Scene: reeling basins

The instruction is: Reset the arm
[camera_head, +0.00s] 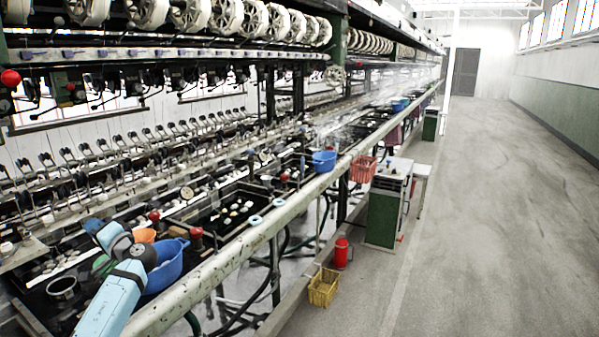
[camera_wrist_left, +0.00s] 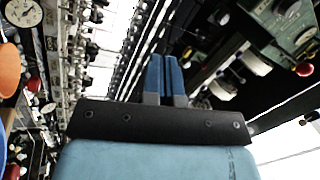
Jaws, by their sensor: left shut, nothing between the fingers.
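My left arm comes in from the lower left in the camera_head view, light blue with a black joint. My left gripper (camera_head: 92,225) is above the reeling basin beside the front rail. In the left wrist view its two blue fingers (camera_wrist_left: 165,62) lie together, shut and empty. It holds nothing and appears clear of the machine. My right gripper is not in view.
A blue tub (camera_head: 172,268) and an orange bowl (camera_head: 144,236) are close to my left arm. The long rail (camera_head: 215,250) edges the reeling machine. A yellow basket (camera_head: 323,287) and red canister (camera_head: 342,254) stand on the floor. The aisle (camera_head: 490,220) is clear.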

